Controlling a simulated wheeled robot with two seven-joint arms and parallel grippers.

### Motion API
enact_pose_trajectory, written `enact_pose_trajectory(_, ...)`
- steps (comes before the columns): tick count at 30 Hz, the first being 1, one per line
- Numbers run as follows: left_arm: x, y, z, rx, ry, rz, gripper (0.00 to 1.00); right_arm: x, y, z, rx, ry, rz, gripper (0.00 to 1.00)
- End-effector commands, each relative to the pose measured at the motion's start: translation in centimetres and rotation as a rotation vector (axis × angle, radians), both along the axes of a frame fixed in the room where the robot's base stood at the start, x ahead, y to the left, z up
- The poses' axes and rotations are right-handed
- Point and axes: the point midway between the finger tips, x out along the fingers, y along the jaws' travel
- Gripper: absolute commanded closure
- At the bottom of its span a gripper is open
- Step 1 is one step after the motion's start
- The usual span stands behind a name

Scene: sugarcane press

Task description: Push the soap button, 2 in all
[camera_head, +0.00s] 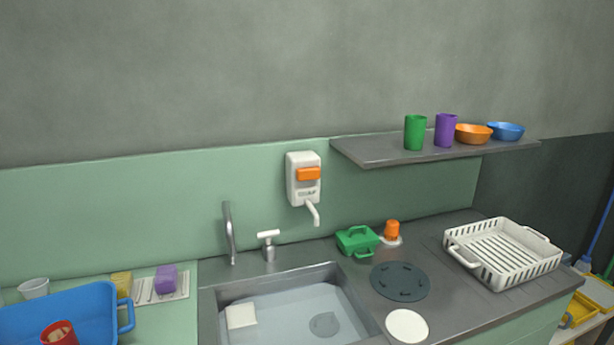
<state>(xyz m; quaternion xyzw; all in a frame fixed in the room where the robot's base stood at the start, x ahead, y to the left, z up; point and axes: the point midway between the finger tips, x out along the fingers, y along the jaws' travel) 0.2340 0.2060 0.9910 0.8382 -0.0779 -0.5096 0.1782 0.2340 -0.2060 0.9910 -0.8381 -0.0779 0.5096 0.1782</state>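A white soap dispenser (304,188) is fixed to the green wall panel behind the sink. Its orange soap button (309,174) is on the upper front of it, and a white spout points down below. Nothing touches the button. Neither of my grippers shows in the head view.
A sink (290,312) with water and a white block lies below the dispenser. A tap (230,235) and a white handle (268,244) stand behind it. A green box (357,240) and a white rack (503,254) are right; a blue tub (95,300) is left.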

Motion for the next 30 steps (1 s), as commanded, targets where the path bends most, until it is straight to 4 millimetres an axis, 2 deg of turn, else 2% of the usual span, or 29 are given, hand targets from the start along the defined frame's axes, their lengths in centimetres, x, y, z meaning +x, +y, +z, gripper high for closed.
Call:
enact_pose_trajectory(1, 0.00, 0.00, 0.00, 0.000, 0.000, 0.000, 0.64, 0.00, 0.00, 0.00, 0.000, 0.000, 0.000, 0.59)
enact_pose_trajectory(9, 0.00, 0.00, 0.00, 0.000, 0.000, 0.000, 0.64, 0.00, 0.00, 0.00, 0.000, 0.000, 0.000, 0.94)
enact_pose_trajectory(11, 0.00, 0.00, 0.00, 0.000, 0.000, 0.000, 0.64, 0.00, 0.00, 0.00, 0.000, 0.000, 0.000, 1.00)
enact_pose_trajectory(30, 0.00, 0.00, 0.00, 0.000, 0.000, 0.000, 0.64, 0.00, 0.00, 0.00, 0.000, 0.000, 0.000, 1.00)
